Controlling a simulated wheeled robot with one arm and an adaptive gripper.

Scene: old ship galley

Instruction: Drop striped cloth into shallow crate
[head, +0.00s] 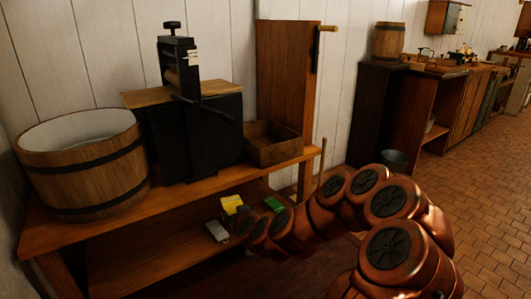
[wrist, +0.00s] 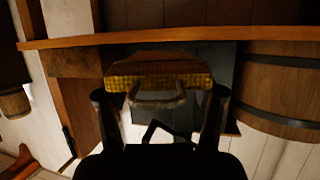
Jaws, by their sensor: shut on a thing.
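In the wrist view my gripper (wrist: 160,92) has its two dark fingers set wide, on either side of a yellow-brown, finely patterned piece, which I take to be the striped cloth (wrist: 160,68). A grey, handle-like loop shows in front of it. The wrist picture is upside down, with the bench edge across its top. The shallow crate (head: 262,153), open and wooden, stands on the bench top at the right end, above and right of the arm's end.
The bench (head: 190,202) also holds a wooden tub (head: 80,170) and a black mangle (head: 195,135). A grey item (head: 216,231) and a green item (head: 273,204) show low by the lower shelf. A tall board (head: 285,80) stands behind the crate. Tiled floor is clear at right.

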